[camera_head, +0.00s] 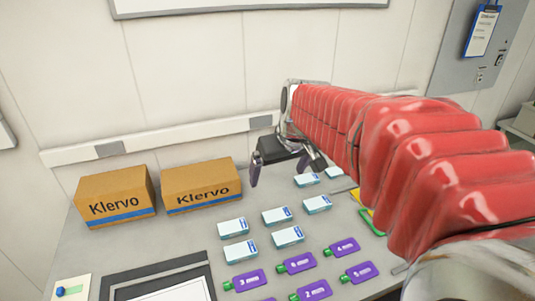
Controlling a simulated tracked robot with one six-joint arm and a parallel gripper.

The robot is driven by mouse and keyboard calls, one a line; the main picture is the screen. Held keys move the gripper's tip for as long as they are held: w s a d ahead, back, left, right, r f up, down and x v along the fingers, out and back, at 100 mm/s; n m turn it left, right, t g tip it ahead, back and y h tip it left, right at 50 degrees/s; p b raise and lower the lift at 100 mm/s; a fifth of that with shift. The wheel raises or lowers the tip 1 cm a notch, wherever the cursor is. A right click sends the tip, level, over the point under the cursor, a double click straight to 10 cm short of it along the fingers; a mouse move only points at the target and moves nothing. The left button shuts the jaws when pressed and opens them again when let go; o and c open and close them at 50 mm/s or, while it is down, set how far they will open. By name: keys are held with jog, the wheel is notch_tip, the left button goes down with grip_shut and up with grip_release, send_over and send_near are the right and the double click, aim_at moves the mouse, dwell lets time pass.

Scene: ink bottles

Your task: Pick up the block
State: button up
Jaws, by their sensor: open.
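A small blue block (61,291) sits on a cream square card (78,286) at the near left corner of the table, close to the bottom edge of the picture. My gripper (286,170) is open and hangs above the back middle of the table, at the end of my red-sleeved arm. I see nothing between its dark fingers. It is far from the block, up and to the right of it. My arm covers the right part of the table.
Two Klervo cartons (116,197) (201,183) stand at the back left by the wall. Several small white-blue boxes (276,215) and purple bottles with green caps (296,263) lie in the middle. A black-edged frame (158,268) lies right of the card. Bare table (150,240) separates cartons and frame.

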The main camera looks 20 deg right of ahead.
jog(key=w+d+f, duration=0.5)
jog(key=w+d, duration=0.1)
jog(key=d, duration=0.5)
jog(key=w+d+f, duration=0.5)
jog(key=w+d, duration=0.2)
jog(key=d, duration=0.4)
jog(key=shift+w+f, duration=0.15)
jog(key=shift+f, duration=0.25)
jog(key=shift+f, duration=0.1)
send_near(308, 178)
jog(key=x, duration=0.3)
jog(key=shift+x, duration=2.6)
jog(key=shift+a, duration=0.15)
jog(key=shift+c, duration=0.4)
